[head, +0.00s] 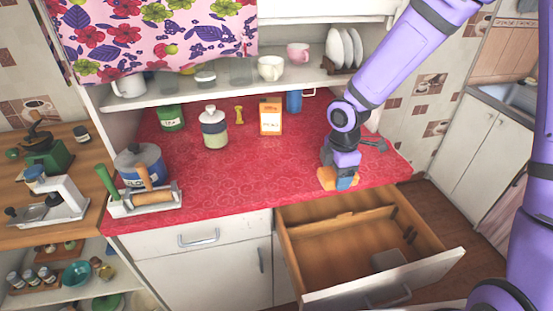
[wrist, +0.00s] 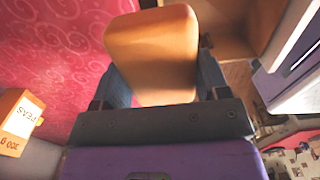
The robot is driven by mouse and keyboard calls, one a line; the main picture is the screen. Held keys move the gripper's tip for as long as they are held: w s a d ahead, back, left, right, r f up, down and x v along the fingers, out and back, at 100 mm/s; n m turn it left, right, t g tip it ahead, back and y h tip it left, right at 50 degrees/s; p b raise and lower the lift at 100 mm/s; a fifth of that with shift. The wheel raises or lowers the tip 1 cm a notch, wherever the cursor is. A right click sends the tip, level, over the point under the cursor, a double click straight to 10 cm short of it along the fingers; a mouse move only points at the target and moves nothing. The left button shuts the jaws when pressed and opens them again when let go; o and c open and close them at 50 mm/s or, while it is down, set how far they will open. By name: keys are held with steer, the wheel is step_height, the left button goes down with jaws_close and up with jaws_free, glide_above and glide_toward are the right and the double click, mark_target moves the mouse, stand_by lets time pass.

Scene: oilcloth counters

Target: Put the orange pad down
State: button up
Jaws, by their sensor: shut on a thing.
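The orange pad (wrist: 152,55) fills the upper middle of the wrist view, between the two dark fingers of my gripper (wrist: 158,88). My gripper is shut on it. In the head view the orange pad (head: 327,177) shows beside the blue-grey fingers of my gripper (head: 343,182), at the front edge of the red counter (head: 270,180), near the open drawer. I cannot tell whether the pad touches the counter.
An open wooden drawer (head: 335,238) juts out below the counter's front edge. An orange-and-white peas box (head: 270,117), a lidded jar (head: 214,130) and a green tin (head: 171,118) stand further back. A rack (head: 122,207) stands at left. The counter's middle is clear.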

steer(key=w+d, duration=0.1)
steer(key=w, duration=0.4)
steer(key=w+d+f, duration=0.1)
steer(key=w+d, duration=0.1)
steer(key=w, duration=0.3)
steer(key=w+d, duration=0.2)
steer(key=w, duration=0.3)
steer(key=shift+d+f, duration=0.2)
steer(key=shift+f, duration=1.8)
steer(key=shift+f, duration=0.2)
steer(key=o, duration=0.9)
steer(key=shift+r, duration=0.1)
